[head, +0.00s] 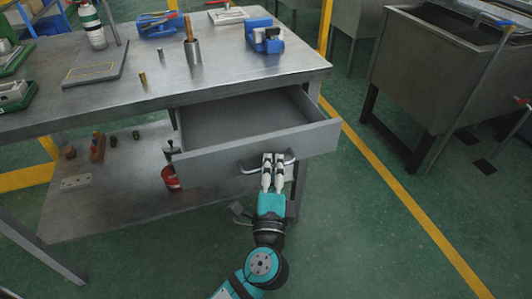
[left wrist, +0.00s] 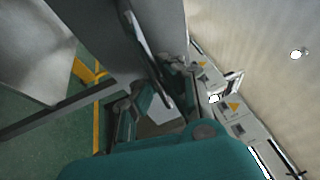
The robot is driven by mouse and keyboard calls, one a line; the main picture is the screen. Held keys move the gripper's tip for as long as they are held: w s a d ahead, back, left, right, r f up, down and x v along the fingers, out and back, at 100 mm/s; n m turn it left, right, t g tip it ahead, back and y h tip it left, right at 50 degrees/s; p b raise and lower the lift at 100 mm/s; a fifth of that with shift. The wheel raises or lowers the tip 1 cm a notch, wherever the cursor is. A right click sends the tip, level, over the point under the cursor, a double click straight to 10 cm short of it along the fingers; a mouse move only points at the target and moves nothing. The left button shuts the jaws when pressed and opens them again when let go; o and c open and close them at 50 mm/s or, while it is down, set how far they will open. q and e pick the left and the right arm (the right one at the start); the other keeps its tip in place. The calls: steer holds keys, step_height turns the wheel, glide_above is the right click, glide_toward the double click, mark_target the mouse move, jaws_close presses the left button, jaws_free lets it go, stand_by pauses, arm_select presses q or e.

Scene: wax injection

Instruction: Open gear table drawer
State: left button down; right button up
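The gear table (head: 225,85) has a grey drawer (head: 245,112) beneath its top at the right. The drawer is pulled out, and its empty inside shows. A metal handle (head: 289,158) sits on the drawer front; it also shows as a long bar in the left wrist view (left wrist: 147,62). My left gripper (head: 272,160) reaches up from below to this handle. Its fingers are close together and appear shut on the handle, which runs between them in the left wrist view. The exact contact is partly hidden. My right gripper is in neither view.
The tabletop carries a blue vise (head: 265,38), a metal cylinder (head: 193,50) and a flat grey plate (head: 95,67). A lower shelf (head: 120,185) holds small parts and a red object (head: 171,177). A grey metal tank (head: 425,65) stands at right; green floor lies between.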

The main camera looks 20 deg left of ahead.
arm_select(q)
steer(key=shift+s+d+f, duration=0.2)
steer(key=shift+s+d, duration=0.05)
steer(key=shift+s, duration=0.15)
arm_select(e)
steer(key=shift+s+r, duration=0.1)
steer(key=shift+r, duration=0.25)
arm_select(q)
steer(key=c, duration=2)
jaws_free()
steer(key=o, duration=0.6)
steer(key=shift+r, duration=0.1)
steer(key=v, duration=1.2)
